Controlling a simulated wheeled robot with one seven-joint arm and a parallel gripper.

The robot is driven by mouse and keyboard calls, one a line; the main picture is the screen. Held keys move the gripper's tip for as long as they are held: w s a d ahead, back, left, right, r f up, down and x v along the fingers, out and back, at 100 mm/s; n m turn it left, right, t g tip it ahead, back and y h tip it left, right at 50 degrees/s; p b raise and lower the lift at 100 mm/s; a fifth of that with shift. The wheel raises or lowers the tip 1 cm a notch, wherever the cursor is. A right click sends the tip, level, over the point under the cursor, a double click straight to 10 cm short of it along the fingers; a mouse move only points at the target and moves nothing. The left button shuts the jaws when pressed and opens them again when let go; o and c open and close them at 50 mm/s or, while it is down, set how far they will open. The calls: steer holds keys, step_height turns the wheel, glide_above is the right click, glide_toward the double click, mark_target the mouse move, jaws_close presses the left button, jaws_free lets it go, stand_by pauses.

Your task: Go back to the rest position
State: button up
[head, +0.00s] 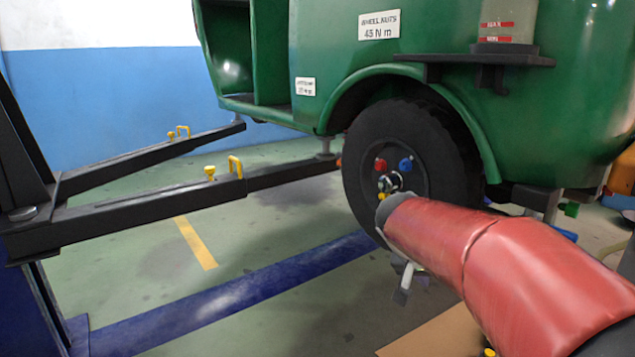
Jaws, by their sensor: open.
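My arm, in a red sleeve, reaches in from the lower right of the head view and ends in front of the rear wheel. My gripper (404,280) shows only in part below the sleeve's end, as small pale and grey pieces. It is open, and I see nothing held in it. Most of it is hidden behind the sleeve. The black wheel (362,172) is on the green rickshaw (335,72), with red, blue and yellow nuts around its hub. The sleeve hides the wheel's lower right part. I cannot tell whether the gripper touches the wheel.
Dark lift arms (150,207) with yellow handles reach from a post at left to under the rickshaw. A blue floor beam (225,298) runs below. A brown board (430,338) lies at the bottom. The floor at left centre is clear.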

steer(key=s+a+f+n+y, duration=0.2)
steer(key=s, duration=0.6)
steer(key=s+a+f+n+t+y, duration=0.1)
steer(key=s+a+y, duration=0.15)
steer(key=s, duration=0.45)
steer(key=s+a+f+n+y, duration=0.2)
steer(key=s+a, duration=0.1)
steer(key=s, duration=0.5)
step_height(320, 180, up, 14)
steer(key=p, duration=1.3)
steer(key=shift+f, duration=0.15)
steer(key=shift+d, duration=0.1)
